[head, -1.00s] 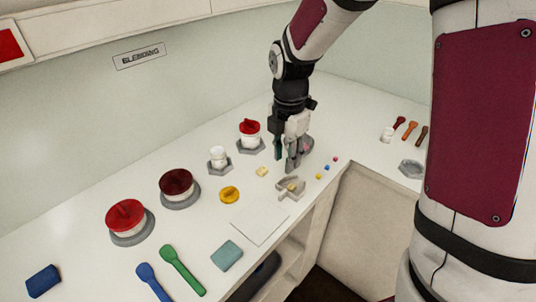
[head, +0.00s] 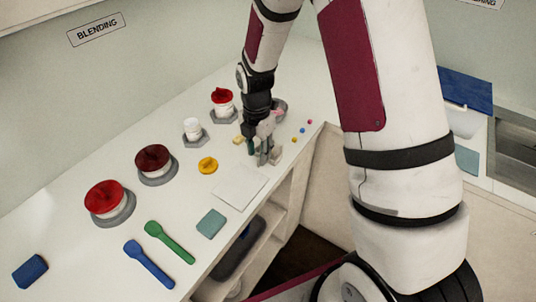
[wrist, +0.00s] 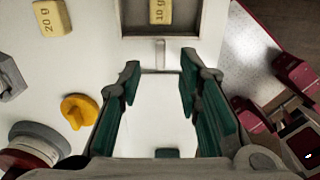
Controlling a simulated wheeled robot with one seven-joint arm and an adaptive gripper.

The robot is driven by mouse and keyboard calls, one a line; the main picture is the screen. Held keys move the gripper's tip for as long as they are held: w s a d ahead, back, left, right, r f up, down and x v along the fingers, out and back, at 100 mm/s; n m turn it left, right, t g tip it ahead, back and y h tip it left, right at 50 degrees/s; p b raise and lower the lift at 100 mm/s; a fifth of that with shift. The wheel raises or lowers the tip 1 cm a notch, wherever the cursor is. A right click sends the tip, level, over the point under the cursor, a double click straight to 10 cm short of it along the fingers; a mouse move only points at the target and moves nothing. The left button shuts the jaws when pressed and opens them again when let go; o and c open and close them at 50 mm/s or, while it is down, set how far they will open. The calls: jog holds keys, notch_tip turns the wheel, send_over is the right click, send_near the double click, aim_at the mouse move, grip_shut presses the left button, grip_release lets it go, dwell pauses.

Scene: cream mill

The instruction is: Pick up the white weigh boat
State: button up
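In the head view the boat (head: 277,155) is mostly hidden behind my gripper (head: 266,158), which points down near the counter's front edge. In the wrist view my gripper (wrist: 162,72) is open, with green-padded fingers on either side of the tab's near end. Nothing is held. I cannot tell the fingertips' height above the counter.
A yellow 20 g block (wrist: 52,17) and a yellow cap (head: 208,165) lie left of my gripper. A pale square sheet (head: 239,186) lies nearer. A grey bowl (head: 281,106) is behind.

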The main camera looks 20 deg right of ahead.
jog(key=shift+f+p, duration=0.3)
jog(key=shift+f, duration=1.6)
grip_shut()
jog(key=shift+r, duration=0.1)
